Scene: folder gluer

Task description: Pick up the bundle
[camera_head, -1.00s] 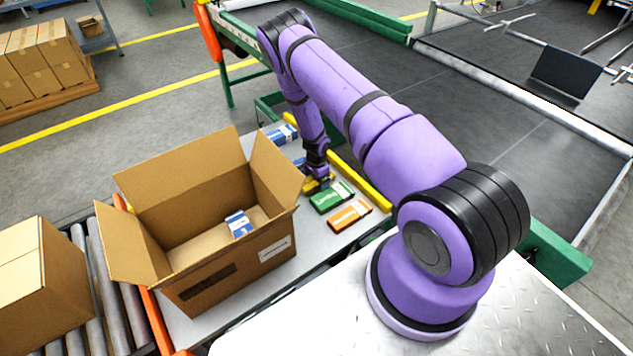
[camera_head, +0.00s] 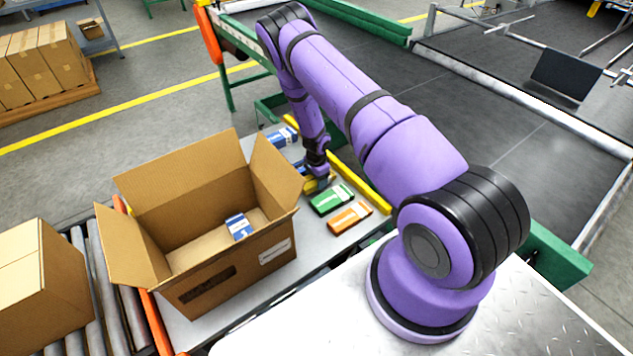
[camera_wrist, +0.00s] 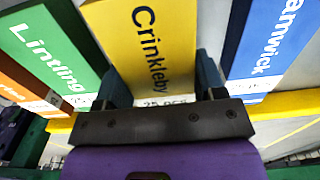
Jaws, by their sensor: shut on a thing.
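A yellow bundle marked "Crinkleby" (camera_wrist: 150,45) lies between the two fingers of my gripper (camera_wrist: 165,85) in the wrist view. My gripper is shut on it. In the head view my gripper (camera_head: 317,181) is low over the grey table, between a blue bundle and the green one, and hides most of the yellow bundle (camera_head: 311,187). I cannot tell whether the yellow bundle is clear of the table.
A green bundle (camera_head: 331,199) and an orange bundle (camera_head: 350,217) lie on one side, blue bundles (camera_head: 283,137) on the other. A yellow rail (camera_head: 364,185) runs behind. An open carton (camera_head: 215,270) holds a blue-and-white bundle (camera_head: 239,227).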

